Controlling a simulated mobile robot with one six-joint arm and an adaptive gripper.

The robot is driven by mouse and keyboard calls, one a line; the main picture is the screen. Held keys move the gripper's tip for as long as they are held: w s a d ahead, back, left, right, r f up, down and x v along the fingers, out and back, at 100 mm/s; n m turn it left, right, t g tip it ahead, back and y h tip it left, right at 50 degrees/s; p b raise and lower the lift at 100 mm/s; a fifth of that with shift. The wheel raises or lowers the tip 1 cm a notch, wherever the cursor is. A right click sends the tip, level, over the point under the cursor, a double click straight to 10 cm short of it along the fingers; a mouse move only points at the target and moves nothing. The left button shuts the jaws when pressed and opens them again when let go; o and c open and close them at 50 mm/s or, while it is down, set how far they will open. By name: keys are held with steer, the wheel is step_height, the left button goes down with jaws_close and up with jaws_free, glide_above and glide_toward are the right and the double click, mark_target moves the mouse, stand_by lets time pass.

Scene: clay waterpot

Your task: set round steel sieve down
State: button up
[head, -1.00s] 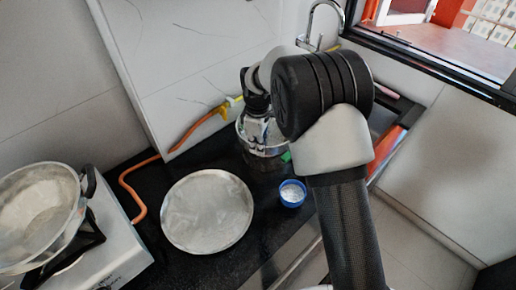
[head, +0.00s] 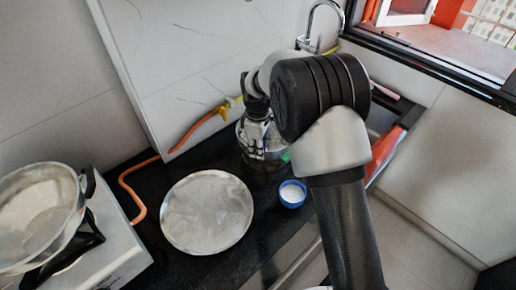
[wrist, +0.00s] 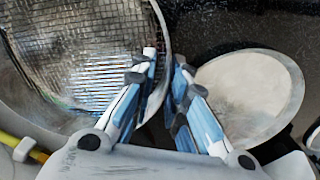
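The round steel sieve (wrist: 85,45) fills the upper left of the wrist view, its wire mesh facing the camera. My gripper (wrist: 165,55) has its two fingertips close together at the sieve's right rim. One finger is on the inner side and one on the outer side. The gap between them is narrow, and whether the pads press on the rim is not clear. In the head view my gripper (head: 257,140) points down at a shiny steel vessel (head: 272,150) near the wall. My arm and gripper partly hide it, and the sieve cannot be told apart there.
A round metal plate (head: 207,212) lies flat on the black counter. A small blue cup (head: 292,193) stands to its right. A steel pan (head: 38,215) sits on the white stove at left. An orange hose (head: 140,190) runs along the wall. Bare counter lies between plate and vessel.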

steer(key=shift+o, duration=0.8)
step_height(320, 180, up, 13)
steer(key=p, duration=0.4)
steer(key=s+d+r+m+t, duration=0.1)
steer(key=s+d+r+m, duration=0.15)
steer(key=r, duration=0.25)
steer(key=s+d+r+m, duration=0.1)
steer(key=s+d+r, duration=0.2)
steer(key=s+r, duration=0.15)
steer(key=s+d+r+m+t, duration=0.1)
steer(key=s+d+r+m, duration=0.25)
steer(key=s, duration=0.45)
steer(key=s+d+r+m+t, duration=0.1)
steer(key=s+d+r+m, duration=0.3)
steer(key=s, duration=0.5)
steer(key=s+d+f+m+t, duration=0.1)
steer(key=s+d+f+m, duration=0.2)
steer(key=s, duration=0.6)
steer(key=shift+s+f, duration=0.2)
steer(key=shift+f, duration=0.5)
